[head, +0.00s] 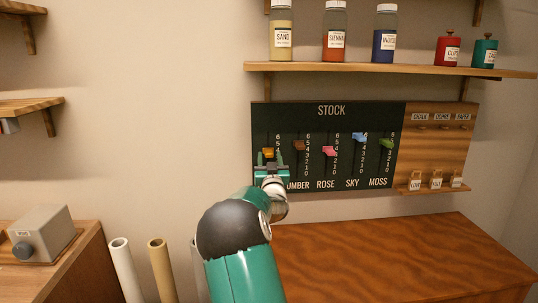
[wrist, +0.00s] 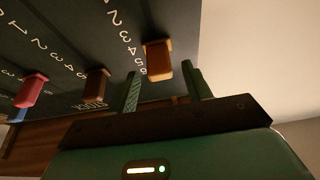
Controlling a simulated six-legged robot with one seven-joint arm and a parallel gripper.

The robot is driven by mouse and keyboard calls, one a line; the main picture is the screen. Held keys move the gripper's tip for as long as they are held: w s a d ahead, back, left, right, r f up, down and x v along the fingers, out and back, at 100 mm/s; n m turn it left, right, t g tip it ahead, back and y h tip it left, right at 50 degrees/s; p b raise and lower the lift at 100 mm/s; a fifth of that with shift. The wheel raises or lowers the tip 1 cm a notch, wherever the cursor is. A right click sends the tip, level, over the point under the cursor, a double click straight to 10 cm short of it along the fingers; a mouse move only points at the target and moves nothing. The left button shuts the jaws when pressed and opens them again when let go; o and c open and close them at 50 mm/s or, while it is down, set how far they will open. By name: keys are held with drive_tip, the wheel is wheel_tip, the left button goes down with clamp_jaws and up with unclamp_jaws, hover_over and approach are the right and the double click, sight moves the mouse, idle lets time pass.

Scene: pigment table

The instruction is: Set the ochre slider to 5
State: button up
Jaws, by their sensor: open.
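The dark STOCK board (head: 331,122) hangs on the wall with several sliders on numbered scales. The ochre slider (head: 268,153) is the leftmost, an orange-yellow knob; its name is hidden behind my gripper. It appears near the 4, though its exact setting is hard to read. My gripper (head: 271,166) is open just below this knob in the head view. In the wrist view, the ochre knob (wrist: 158,60) lies in line with the gap between the open fingers of my gripper (wrist: 163,84), at or just past the tips. I cannot tell whether they touch it.
The brown umber slider (head: 299,146) is close on the right, then the pink rose (head: 329,151), blue sky (head: 359,137) and green moss (head: 386,143) sliders. A shelf of jars (head: 390,69) hangs above. A wooden panel with tags (head: 437,150) adjoins the board. The tabletop (head: 400,255) below is clear.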

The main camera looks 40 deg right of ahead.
drive_tip(key=shift+x, duration=1.4)
clamp_jaws()
drive_tip(key=shift+r, duration=1.25)
unclamp_jaws()
drive_tip(key=v, duration=1.3)
drive_tip(key=shift+s+a, duration=0.25)
drive_tip(key=shift+a, duration=0.1)
